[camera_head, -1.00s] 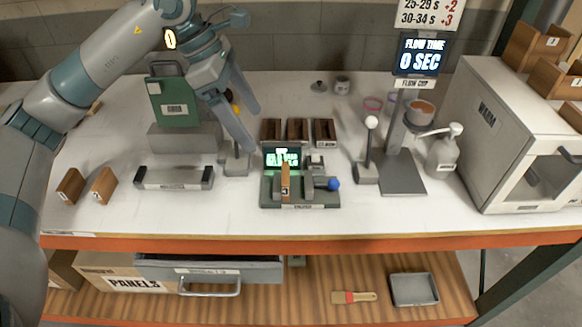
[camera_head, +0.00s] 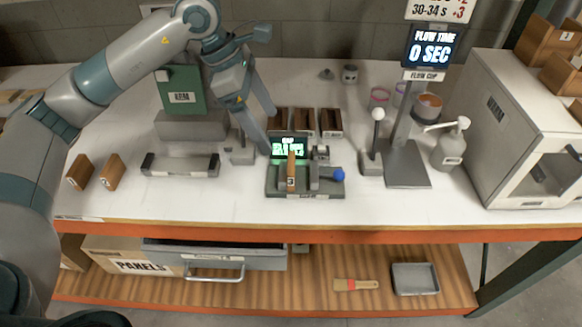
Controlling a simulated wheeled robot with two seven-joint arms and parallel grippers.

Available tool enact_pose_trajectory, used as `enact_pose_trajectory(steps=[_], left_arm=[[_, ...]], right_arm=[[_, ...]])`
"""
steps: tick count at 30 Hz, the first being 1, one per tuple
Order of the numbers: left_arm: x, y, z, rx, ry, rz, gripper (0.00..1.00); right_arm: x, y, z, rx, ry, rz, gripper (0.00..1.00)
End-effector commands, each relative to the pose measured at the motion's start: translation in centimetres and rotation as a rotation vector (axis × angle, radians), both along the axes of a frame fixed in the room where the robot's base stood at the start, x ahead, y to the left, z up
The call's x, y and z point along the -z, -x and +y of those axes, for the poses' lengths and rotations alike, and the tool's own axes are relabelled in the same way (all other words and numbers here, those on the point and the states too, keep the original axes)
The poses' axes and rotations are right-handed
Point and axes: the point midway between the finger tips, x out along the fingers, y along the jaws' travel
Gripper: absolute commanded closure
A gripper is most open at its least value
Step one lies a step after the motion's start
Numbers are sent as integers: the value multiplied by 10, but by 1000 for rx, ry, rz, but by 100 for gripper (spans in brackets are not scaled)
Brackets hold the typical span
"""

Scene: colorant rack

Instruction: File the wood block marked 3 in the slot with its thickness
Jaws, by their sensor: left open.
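The wood block marked 3 (camera_head: 291,172) stands upright in the grey gauge (camera_head: 318,193), which has a blue knob and a lit green display. The display is partly blurred. Three brown open slots (camera_head: 304,122) stand side by side just behind the gauge. My left gripper (camera_head: 271,134) is open and empty. Its fingers reach down at the left of the display, above and behind the block and apart from it. They partly cover the leftmost slot. My right gripper is not in view.
Two wood blocks (camera_head: 111,172) stand at the left, beside a long grey holder (camera_head: 180,165). A green panel stand (camera_head: 180,92) is behind. At the right are a flow cup stand (camera_head: 407,165), a pump bottle (camera_head: 449,148) and a white oven (camera_head: 515,130). The front table strip is clear.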

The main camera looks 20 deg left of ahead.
Motion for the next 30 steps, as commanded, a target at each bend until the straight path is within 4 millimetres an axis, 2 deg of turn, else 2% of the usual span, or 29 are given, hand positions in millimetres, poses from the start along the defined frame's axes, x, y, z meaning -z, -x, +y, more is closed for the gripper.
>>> enact_pose_trajectory(steps=[1, 9, 13, 18, 30], left_arm=[[5, 0, -3, 2, 0, 4, 16], [49, -5, -21, 1, 0, 4, 16], [64, -7, -26, 0, 1, 2, 16], [72, -8, -28, 1, 0, 0, 16], [74, -8, -29, -1, 0, 1, 16]], right_arm=[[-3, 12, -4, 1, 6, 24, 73], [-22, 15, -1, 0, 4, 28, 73], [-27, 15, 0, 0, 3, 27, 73], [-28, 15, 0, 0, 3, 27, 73], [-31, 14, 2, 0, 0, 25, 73]])
